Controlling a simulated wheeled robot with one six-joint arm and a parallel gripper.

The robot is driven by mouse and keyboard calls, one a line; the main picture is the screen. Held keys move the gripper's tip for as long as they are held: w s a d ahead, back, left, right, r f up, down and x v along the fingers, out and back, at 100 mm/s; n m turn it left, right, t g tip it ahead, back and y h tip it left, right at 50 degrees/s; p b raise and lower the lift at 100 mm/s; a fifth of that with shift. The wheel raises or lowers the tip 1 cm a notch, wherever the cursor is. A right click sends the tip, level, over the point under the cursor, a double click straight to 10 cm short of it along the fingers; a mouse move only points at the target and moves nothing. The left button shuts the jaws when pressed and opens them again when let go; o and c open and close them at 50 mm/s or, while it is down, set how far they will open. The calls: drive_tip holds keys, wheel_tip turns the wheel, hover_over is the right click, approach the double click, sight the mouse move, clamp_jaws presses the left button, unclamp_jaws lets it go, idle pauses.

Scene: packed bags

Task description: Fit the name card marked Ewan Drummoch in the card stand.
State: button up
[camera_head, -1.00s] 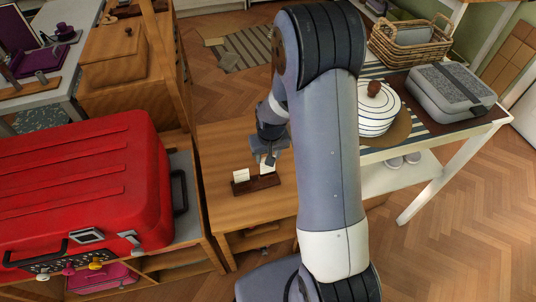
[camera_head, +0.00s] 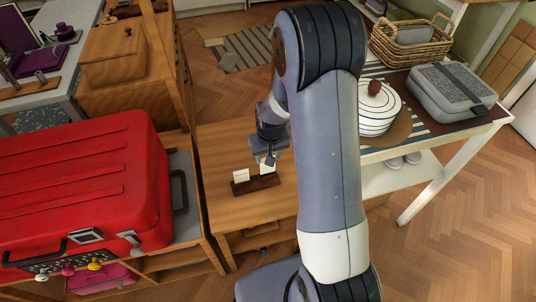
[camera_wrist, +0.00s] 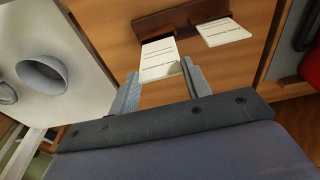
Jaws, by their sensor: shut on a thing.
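The dark brown card stand (camera_head: 258,184) sits on the wooden table; it also shows at the top of the wrist view (camera_wrist: 184,18). My gripper (camera_head: 267,158) is above the stand's right part in the head view. In the wrist view my gripper (camera_wrist: 160,78) is shut on a white name card (camera_wrist: 160,58). The card's far edge meets the stand; I cannot tell whether it is seated in the slot. The card's print is too small and turned to read surely. A second white card (camera_head: 241,175) stands in the stand's left part, clear of my gripper.
A red suitcase (camera_head: 85,190) lies on the unit to the left. To the right, a white table carries a striped lidded pot (camera_head: 378,112), a grey case (camera_head: 450,92) and a wicker basket (camera_head: 410,40). The wooden tabletop (camera_head: 225,215) around the stand is clear.

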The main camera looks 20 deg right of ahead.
drive_tip(key=shift+f+b, duration=1.45)
drive_tip(key=shift+f, duration=0.3)
drive_tip(key=o, duration=1.1)
drive_tip(key=r, duration=0.3)
drive_tip(key=s+r+p, duration=0.1)
drive_tip(key=r, duration=0.6)
drive_tip(key=shift+s+r+p, duration=0.3)
drive_tip(key=shift+r, duration=0.05)
drive_tip(key=shift+f, duration=0.1)
